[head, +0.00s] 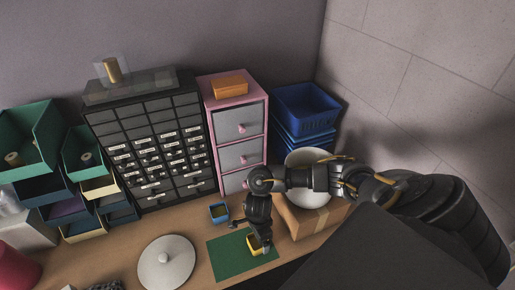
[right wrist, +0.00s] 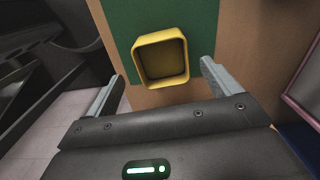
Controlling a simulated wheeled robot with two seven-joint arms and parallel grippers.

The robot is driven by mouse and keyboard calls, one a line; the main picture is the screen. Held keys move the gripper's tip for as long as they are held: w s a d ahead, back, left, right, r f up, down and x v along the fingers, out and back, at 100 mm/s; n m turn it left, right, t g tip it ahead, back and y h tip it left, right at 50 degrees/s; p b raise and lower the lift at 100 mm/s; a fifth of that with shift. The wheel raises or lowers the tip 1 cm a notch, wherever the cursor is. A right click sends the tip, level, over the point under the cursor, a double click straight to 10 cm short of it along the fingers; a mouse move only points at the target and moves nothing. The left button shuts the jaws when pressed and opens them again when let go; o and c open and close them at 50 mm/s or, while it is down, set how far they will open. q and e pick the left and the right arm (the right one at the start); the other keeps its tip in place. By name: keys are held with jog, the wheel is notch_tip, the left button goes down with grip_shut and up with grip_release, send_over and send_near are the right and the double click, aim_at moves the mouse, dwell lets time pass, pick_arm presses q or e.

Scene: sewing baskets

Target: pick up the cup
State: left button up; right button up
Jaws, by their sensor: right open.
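A small square yellow cup (head: 255,246) stands on a green mat (head: 224,262) on the wooden table. A small blue cup (head: 218,213) stands behind it, just off the mat. My right gripper (head: 250,235) is just over the yellow cup and partly covers it in the head view. In the right wrist view the yellow cup (right wrist: 162,60) shows with its hollow toward the camera, and my right gripper (right wrist: 161,73) is open with its fingers on either side of it. No contact is visible. My left gripper is not in view.
A white round lid (head: 165,266) lies left of the mat. A cardboard box (head: 303,219) with a white bowl (head: 310,190) stands right, behind my right arm. A pink drawer unit (head: 238,135), a dark drawer cabinet (head: 150,145) and blue baskets (head: 305,108) line the back.

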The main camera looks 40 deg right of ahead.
aim_at(258, 245)
jog(key=shift+f, duration=0.25)
jog(key=shift+w+f+p, duration=0.2)
jog(key=shift+f+p, duration=0.35)
jog(key=shift+f, duration=1.8)
jog(key=c, duration=1.1)
jog(key=shift+d+r, duration=0.1)
jog(key=shift+r, duration=0.1)
jog(key=shift+r+b, duration=0.6)
jog(key=shift+r, duration=0.8)
jog(key=s+a+r+p, duration=0.4)
jog(key=s+a+r, duration=0.5)
jog(key=s+r, duration=0.1)
jog(key=shift+s+p, duration=0.2)
jog(key=shift+p, duration=0.15)
